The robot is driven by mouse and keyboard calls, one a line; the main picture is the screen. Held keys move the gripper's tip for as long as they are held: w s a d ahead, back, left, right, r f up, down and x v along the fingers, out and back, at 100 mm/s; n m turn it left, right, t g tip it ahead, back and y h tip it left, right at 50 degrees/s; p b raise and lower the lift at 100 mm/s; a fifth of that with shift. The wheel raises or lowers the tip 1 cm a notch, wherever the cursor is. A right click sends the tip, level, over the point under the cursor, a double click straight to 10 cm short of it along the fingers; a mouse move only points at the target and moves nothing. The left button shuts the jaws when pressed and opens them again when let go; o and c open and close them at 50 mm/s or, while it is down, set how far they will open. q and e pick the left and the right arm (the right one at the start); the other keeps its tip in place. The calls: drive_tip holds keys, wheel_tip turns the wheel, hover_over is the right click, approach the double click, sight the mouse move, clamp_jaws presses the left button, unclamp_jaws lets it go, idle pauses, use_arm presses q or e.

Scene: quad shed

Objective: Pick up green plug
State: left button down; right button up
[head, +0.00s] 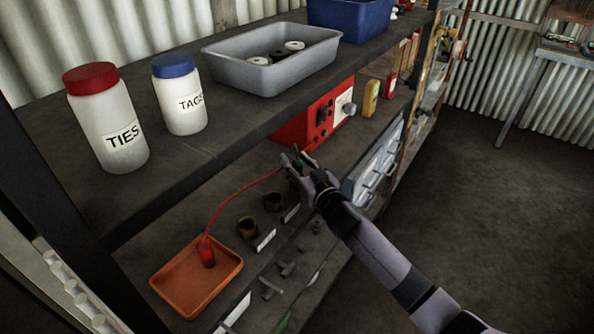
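The green plug (285,158) shows as a small dark green piece at the fingertips of my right gripper (294,163), on the lower shelf in front of a red box. The fingers hide part of it. It is too small to tell whether they are closed on it or only around it. A thin red cable (232,194) runs from beside the gripper down to a red plug (207,254), which stands in an orange tray (170,279). My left gripper is not in view.
The upper shelf (215,165) overhangs the lower one, close to my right gripper. It carries two white jars (106,120) and a grey bin (270,78). The red box (318,115) is behind the gripper. Two small brown cups (247,228) stand nearby. The floor at right is clear.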

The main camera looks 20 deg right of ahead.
clamp_jaws()
drive_tip(key=shift+r, duration=0.1)
idle(0.3)
